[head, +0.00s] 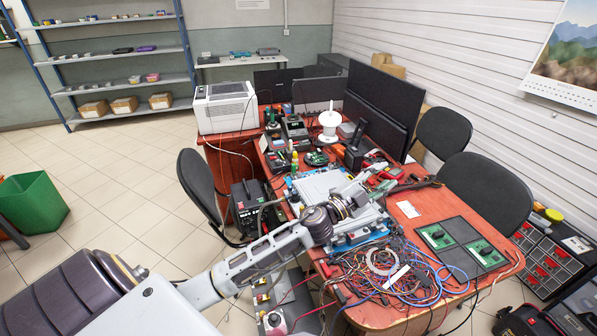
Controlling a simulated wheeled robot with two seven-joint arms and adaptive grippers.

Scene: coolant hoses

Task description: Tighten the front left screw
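A pale grey flat unit (318,184) sits on the red-brown table, with blue parts of a fixture (343,245) showing along its near edge. My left arm reaches in from the lower left, and its wrist covers the middle and near part of the unit. My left gripper (372,178) is over the unit's right side, small and partly hidden by the wrist. Whether its fingers are open or shut, or touch anything, I cannot tell. No screw or screwdriver can be made out; the front left area is largely behind my wrist. My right gripper is not in view.
A tangle of coloured cables (392,275) covers the table's near part. Two green circuit boards (436,236) lie on dark mats at the right. Soldering stations (294,130) and black monitors (385,95) stand behind. Black chairs (486,190) flank the table.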

